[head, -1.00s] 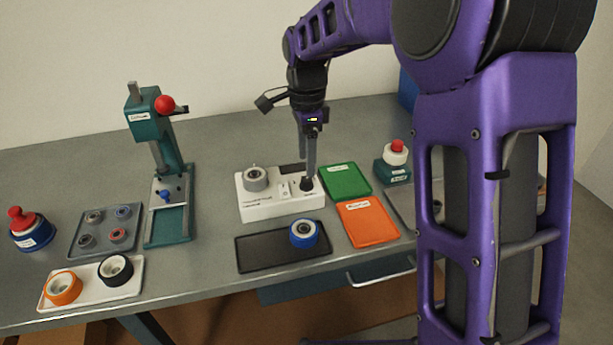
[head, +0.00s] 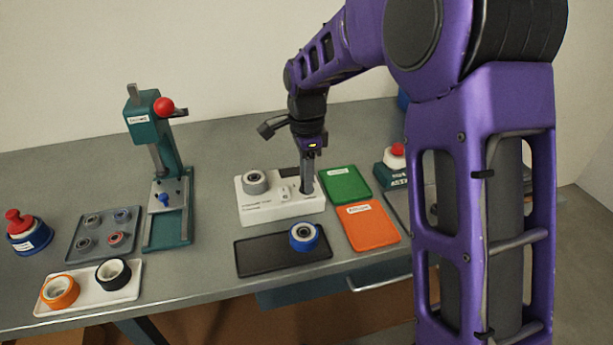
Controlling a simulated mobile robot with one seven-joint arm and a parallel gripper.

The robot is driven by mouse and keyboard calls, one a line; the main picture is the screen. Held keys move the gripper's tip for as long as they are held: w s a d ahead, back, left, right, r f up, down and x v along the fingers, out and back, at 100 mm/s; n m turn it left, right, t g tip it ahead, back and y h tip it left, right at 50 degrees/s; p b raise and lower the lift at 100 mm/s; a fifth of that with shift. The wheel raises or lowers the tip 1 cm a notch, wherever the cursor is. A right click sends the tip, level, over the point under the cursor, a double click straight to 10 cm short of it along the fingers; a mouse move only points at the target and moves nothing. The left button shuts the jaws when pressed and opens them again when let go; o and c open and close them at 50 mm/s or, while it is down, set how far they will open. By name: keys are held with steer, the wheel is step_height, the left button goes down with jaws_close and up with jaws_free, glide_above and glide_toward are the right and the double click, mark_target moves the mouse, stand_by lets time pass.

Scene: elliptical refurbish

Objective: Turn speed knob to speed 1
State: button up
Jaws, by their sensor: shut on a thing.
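The white control box (head: 270,211) stands at the middle of the bench. It has a grey round spindle (head: 255,182) on its left and a small switch (head: 285,192) near its centre. The dark speed knob is at the right end of its top and is now hidden by my fingers. My gripper (head: 307,188) points straight down over that end, with its fingers shut on the speed knob. The knob's pointer and speed marks cannot be read from here.
A green tray (head: 344,184) and an orange tray (head: 372,228) lie right of the box. A black tray (head: 262,262) with a blue wheel (head: 304,236) lies in front. A teal press (head: 170,170) stands to the left. A red button (head: 397,150) stands at the back right.

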jaws_close()
steer(key=shift+n, duration=0.3)
steer(key=n+p, duration=0.1)
steer(key=n, duration=0.1)
steer(key=shift+r+n, duration=0.1)
steer(key=shift+n, duration=0.3)
steer(key=n+p, duration=0.2)
steer(key=n, duration=0.3)
steer(key=n+p, duration=0.1)
steer(key=n, duration=0.4)
steer(key=shift+n+p, duration=0.7)
steer(key=shift+n, duration=1.5)
steer(key=o, duration=1)
jaws_free()
steer(key=shift+c, duration=0.2)
